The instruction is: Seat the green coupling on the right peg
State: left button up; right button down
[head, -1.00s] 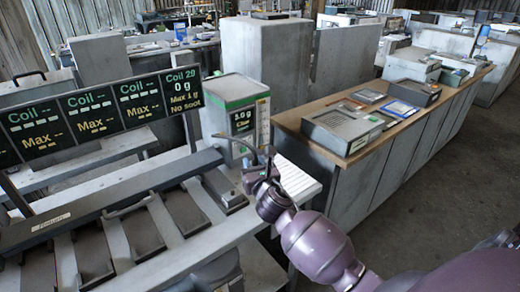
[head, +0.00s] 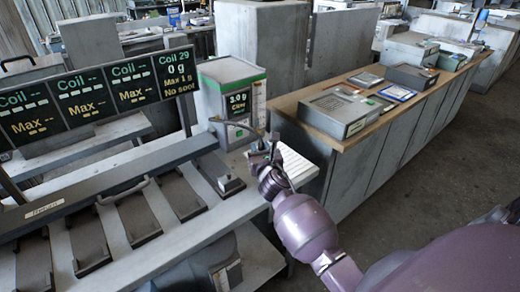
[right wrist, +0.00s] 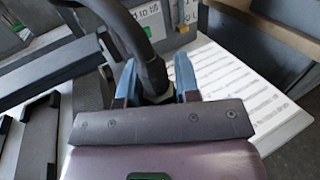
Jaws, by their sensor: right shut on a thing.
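My right gripper (head: 266,160) is over the bench, in front of a grey box (head: 232,95) with a green band and a small screen. In the right wrist view, its blue fingers (right wrist: 156,82) are on both sides of a thick dark hose (right wrist: 146,48), shut on it. The hose rises from between the fingers and bends away to the upper left. In the head view a thin curved line (head: 238,126) runs from near the box to the gripper. I cannot make out a green coupling or a right peg. My left gripper is not in view.
A printed white sheet (head: 290,166) lies on the bench beside the gripper. Several dark slotted plates (head: 138,218) lie at left under a row of screens (head: 82,94). A wood-topped counter (head: 292,100) with boxes stands behind at right. Bare floor (head: 440,155) lies beyond it.

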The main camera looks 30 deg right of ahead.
jog(key=shift+f, duration=0.45)
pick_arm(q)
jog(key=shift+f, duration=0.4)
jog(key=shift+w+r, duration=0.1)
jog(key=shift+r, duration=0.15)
pick_arm(e)
jog(key=shift+r, duration=0.1)
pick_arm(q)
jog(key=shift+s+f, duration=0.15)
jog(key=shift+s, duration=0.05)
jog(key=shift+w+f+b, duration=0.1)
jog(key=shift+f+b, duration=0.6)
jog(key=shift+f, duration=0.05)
pick_arm(e)
jog(key=shift+f, duration=0.85)
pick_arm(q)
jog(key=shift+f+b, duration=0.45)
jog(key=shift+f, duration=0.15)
pick_arm(e)
jog(key=shift+f, duration=0.6)
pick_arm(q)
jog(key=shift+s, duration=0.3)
pick_arm(e)
jog(key=c, duration=0.8)
grip_release()
jog(key=shift+o, duration=0.2)
jog(key=shift+s, duration=0.15)
